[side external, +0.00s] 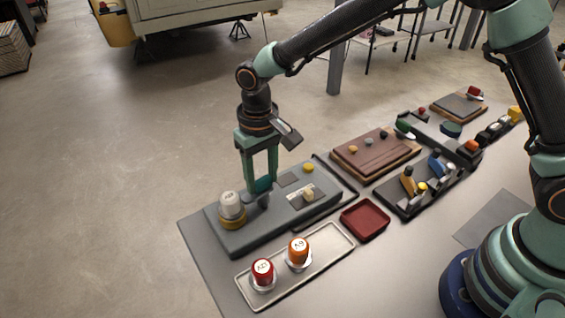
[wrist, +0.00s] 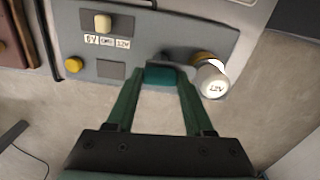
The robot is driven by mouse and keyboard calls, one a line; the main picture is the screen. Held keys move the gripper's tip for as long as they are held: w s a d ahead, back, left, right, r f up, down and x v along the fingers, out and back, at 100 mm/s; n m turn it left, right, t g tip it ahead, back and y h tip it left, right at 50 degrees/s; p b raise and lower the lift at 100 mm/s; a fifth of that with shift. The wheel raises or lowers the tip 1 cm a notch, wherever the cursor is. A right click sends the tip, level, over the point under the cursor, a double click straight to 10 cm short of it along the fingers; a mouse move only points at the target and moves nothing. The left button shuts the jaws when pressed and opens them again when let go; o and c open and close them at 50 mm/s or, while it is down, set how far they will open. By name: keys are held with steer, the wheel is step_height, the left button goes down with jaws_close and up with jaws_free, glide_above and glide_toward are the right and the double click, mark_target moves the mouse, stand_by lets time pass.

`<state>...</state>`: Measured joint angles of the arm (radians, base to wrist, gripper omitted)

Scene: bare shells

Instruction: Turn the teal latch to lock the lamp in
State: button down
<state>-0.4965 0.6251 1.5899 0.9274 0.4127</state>
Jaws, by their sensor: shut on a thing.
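A white lamp (side external: 232,203) stands upright in a yellow socket (side external: 233,222) at the near left end of the grey fixture (side external: 285,222). In the wrist view the lamp (wrist: 212,83) reads 12V. The teal latch (wrist: 166,76) is beside the socket, between my fingertips. My gripper (side external: 261,186) points down at the fixture and is shut on the latch; the wrist view also shows my gripper (wrist: 165,82) with a finger on either side of it. The fingers partly hide the latch in the side view, and its turn angle is hard to tell.
The fixture also has a cream selector knob (wrist: 103,22) above 6V, OFF and 12V labels, and a yellow button (wrist: 73,65). A pale tray (side external: 318,258) in front holds a red lamp (side external: 263,272) and an orange lamp (side external: 298,252). A dark red tray (side external: 365,220) is empty.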

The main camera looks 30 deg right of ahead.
mark_target(262, 179)
steer(key=shift+r+m, duration=0.15)
steer(key=shift+m, duration=0.45)
steer(key=shift+c, duration=1.4)
jaws_free()
step_height(262, 179, up, 12)
steer(key=shift+d, duration=0.1)
steer(key=s+d+r+t, duration=0.1)
steer(key=s+d+r, duration=0.15)
steer(key=d, duration=0.35)
steer(key=s+d+r+t, duration=0.1)
steer(key=s+d+r, duration=0.15)
steer(key=d, duration=0.35)
steer(key=s+d+t, duration=0.3)
steer(key=s+d, duration=0.4)
steer(key=d, duration=0.3)
steer(key=shift+s+f+t, duration=0.25)
steer(key=shift+f+t, duration=0.05)
